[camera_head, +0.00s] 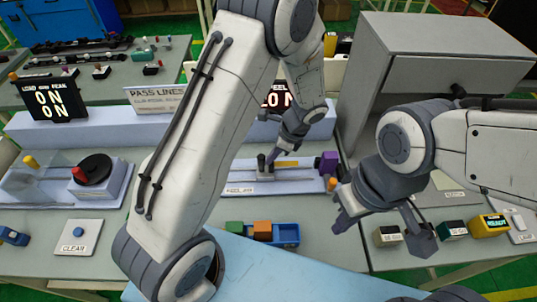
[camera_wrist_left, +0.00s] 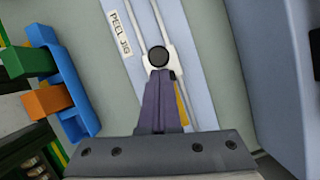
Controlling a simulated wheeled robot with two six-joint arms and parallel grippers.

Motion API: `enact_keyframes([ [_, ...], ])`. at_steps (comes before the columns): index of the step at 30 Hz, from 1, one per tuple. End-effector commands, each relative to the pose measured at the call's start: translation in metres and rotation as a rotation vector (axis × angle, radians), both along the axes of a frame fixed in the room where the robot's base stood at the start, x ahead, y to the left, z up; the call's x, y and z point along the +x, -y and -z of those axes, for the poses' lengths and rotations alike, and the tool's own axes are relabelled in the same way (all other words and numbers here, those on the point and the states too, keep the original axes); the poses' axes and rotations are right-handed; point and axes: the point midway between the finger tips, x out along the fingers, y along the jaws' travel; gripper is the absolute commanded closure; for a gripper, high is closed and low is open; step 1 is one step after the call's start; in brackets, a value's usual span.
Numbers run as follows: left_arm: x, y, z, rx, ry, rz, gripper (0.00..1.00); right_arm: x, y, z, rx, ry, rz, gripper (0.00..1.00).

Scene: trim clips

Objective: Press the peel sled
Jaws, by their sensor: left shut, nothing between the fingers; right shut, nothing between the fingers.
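The peel sled (camera_head: 265,174) is a small pale carriage with an upright dark knob on the rails of the peel jig (camera_head: 225,189). In the left wrist view the sled (camera_wrist_left: 149,64) shows its round black knob from above. My left gripper (camera_head: 271,156) is shut and empty, its tips down close beside the knob. In the left wrist view the left gripper (camera_wrist_left: 160,74) points at the sled's near edge; I cannot tell whether it touches. A yellow strip (camera_head: 288,164) lies along the jig to the right of the knob. My right gripper (camera_head: 418,237) is shut and empty at the right.
A blue tray (camera_head: 287,235) holds green and orange blocks in front. A grey cabinet (camera_head: 365,75) rises behind right. Small labelled boxes (camera_head: 387,236) stand near my right gripper. A CLEAR button (camera_head: 77,232) is at left.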

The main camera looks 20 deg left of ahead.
Motion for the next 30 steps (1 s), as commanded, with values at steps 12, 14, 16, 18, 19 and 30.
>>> enact_keyframes([
  [12, -0.001, -0.001, -0.004, 0.004, -0.004, -0.002, 1.0, 0.0, 0.0, -0.004, 0.0, 0.0, 0.0, 1.0],
  [14, -0.001, 0.0, -0.008, 0.004, -0.004, -0.002, 1.0, 0.0, 0.0, -0.008, 0.0, 0.0, 0.0, 1.0],
  [16, -0.001, 0.002, -0.014, 0.003, -0.003, -0.003, 1.0, 0.0, 0.0, -0.014, 0.0, 0.0, -0.001, 1.0],
  [18, -0.001, 0.004, -0.023, 0.003, -0.002, -0.004, 1.0, 0.0, 0.0, -0.022, 0.0, 0.0, -0.001, 1.0],
  [19, 0.0, 0.005, -0.027, 0.002, -0.001, -0.005, 1.0, 0.0, 0.0, -0.026, 0.0, 0.0, -0.002, 1.0],
  [30, 0.0, 0.02, -0.083, 0.001, 0.0, -0.016, 1.0, 0.0, 0.0, -0.079, 0.0, 0.001, -0.01, 1.0],
])
